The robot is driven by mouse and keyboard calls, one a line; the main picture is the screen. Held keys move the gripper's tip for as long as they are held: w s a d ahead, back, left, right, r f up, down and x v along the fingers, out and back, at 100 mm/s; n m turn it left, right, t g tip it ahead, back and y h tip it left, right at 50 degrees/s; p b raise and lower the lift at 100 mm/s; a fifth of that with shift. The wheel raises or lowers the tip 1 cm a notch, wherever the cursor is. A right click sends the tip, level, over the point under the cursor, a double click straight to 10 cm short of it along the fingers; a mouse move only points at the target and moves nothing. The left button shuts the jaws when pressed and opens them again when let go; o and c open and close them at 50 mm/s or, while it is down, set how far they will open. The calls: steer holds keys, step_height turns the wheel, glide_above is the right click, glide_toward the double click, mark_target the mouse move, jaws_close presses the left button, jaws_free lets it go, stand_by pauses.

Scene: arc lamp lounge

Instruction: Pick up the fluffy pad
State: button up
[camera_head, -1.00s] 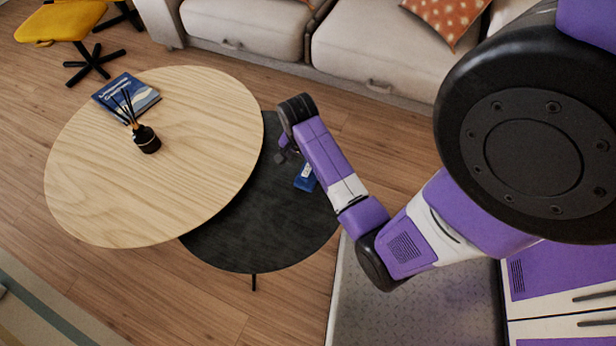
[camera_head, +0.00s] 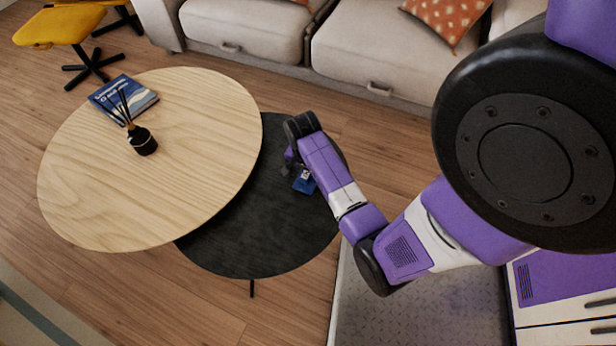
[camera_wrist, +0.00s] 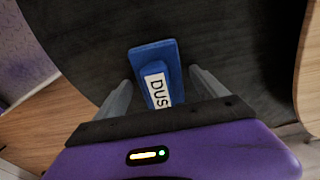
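A blue block-like thing (camera_wrist: 152,56) with a white label reading "DUS" lies on the low black table; I take it for the fluffy pad, though no fluff shows. It also shows in the head view (camera_head: 304,183), partly hidden by my arm. My gripper (camera_wrist: 160,75) is open above the table, with one grey finger on each side of the blue thing in the wrist view. I cannot tell whether the fingers touch it. The blue thing's near end is hidden behind my gripper's body. In the head view my gripper (camera_head: 291,158) is mostly hidden by my wrist.
A higher oval wooden table (camera_head: 190,190) overlaps the black table (camera_head: 255,240) on the left. It bears a dark reed diffuser (camera_head: 143,141) and a blue book (camera_head: 130,97). A beige sofa (camera_head: 365,60) stands behind. The black table's front part is clear.

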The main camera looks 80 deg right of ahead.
steer(key=c, duration=1.3)
steer(key=shift+r, duration=0.1)
step_height(320, 180, up, 20)
steer(key=p, duration=0.6)
